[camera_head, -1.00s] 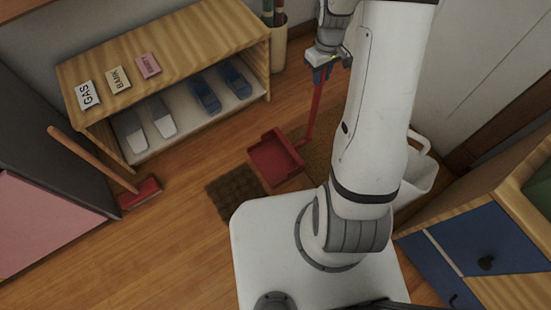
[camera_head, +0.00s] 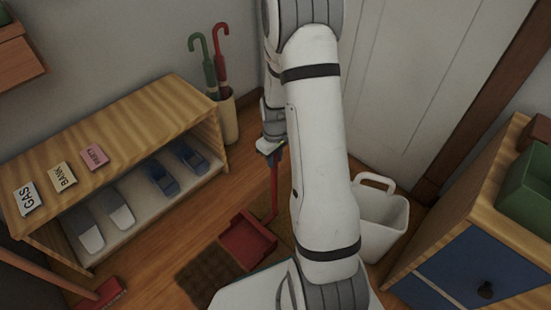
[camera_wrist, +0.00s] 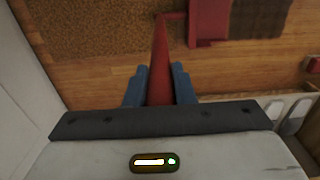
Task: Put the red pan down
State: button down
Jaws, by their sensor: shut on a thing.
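The red pan (camera_head: 247,240) is a dustpan with a long upright red handle. In the head view it is low, close in front of my base, near the brown mats. I cannot tell whether its tray touches the floor. My gripper (camera_head: 268,147) is shut on the upper end of the handle. In the wrist view the blue fingers of my gripper (camera_wrist: 160,88) stand on both sides of the red handle, and part of the pan (camera_wrist: 209,22) shows at the top.
A wooden shoe shelf (camera_head: 110,150) with shoes and labelled cards stands at the left. An umbrella holder (camera_head: 228,118) is behind it. A white bin (camera_head: 381,225) and a wooden cabinet with blue drawers (camera_head: 470,265) are at the right. A red broom head (camera_head: 104,294) is at lower left.

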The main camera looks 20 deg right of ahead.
jog(key=shift+f, duration=0.2)
jog(key=c, duration=1.2)
grip_release()
jog(key=shift+c, duration=0.2)
jog(key=shift+r, duration=0.1)
notch_tip(320, 180, up, 12)
jog(key=p, duration=0.4)
jog(key=shift+r+p, duration=0.2)
jog(key=shift+p, duration=0.15)
jog(key=s+a+r+m, duration=0.2)
jog(key=s+a+r, duration=0.3)
jog(key=s+r, duration=0.2)
jog(key=s+a+r+m+t, duration=0.1)
jog(key=s+a+r, duration=0.3)
jog(key=s+r, duration=0.4)
jog(key=s+m, duration=0.1)
jog(key=s, duration=0.2)
jog(key=shift+s+a+r+m, duration=0.2)
jog(key=shift+a+m, duration=0.1)
jog(key=shift+a, duration=0.1)
